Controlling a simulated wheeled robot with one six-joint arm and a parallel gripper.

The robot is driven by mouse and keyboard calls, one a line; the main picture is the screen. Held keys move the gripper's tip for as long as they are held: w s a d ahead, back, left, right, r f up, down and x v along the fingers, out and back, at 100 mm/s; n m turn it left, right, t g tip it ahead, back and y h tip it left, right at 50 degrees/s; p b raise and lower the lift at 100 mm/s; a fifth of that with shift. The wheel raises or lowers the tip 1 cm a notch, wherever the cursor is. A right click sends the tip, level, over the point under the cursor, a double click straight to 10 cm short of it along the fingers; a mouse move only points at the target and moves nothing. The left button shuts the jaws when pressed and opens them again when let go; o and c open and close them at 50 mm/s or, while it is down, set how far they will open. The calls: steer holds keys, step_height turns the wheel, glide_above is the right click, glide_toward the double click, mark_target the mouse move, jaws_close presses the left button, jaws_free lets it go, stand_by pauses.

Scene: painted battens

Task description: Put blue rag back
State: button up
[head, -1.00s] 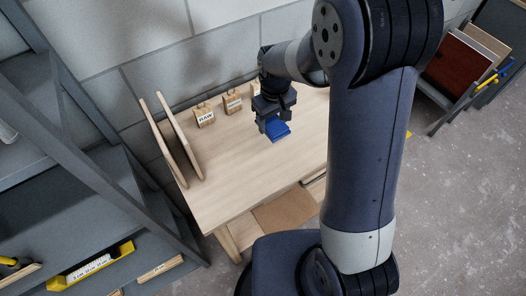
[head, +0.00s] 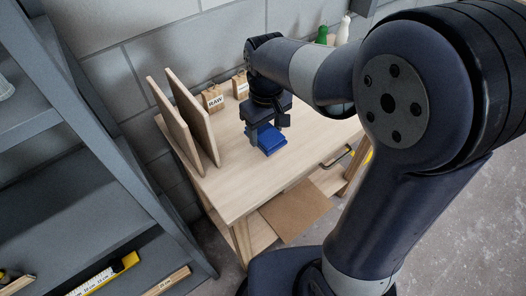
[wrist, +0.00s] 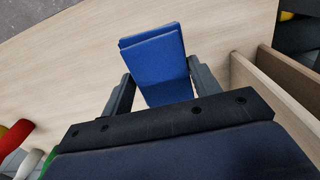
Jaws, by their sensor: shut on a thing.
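The blue rag (head: 270,138) is a flat folded pad over the light wooden table (head: 240,190). My gripper (head: 267,126) points down and is shut on the rag. In the wrist view the rag (wrist: 155,68) sits between the two dark fingers of my gripper (wrist: 160,88), and its far part sticks out past them. I cannot tell whether the rag touches the tabletop or hangs just above it.
Two upright wooden boards (head: 190,118) stand at the table's left end. A tag block marked RAW (head: 214,98) stands by the wall. Green (head: 322,36) and white (head: 343,30) bottles are at the back. A grey shelf rack (head: 90,170) stands left. The tabletop's front left is bare.

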mark_target(266, 132)
step_height(266, 132, down, 7)
steer(key=shift+r, duration=0.15)
stand_by(0.4)
steer(key=shift+f, duration=0.25)
steer(key=o, duration=0.9)
steer(key=shift+r, duration=0.1)
steer(key=shift+o, duration=0.2)
step_height(266, 132, up, 12)
steer(key=shift+r, duration=0.15)
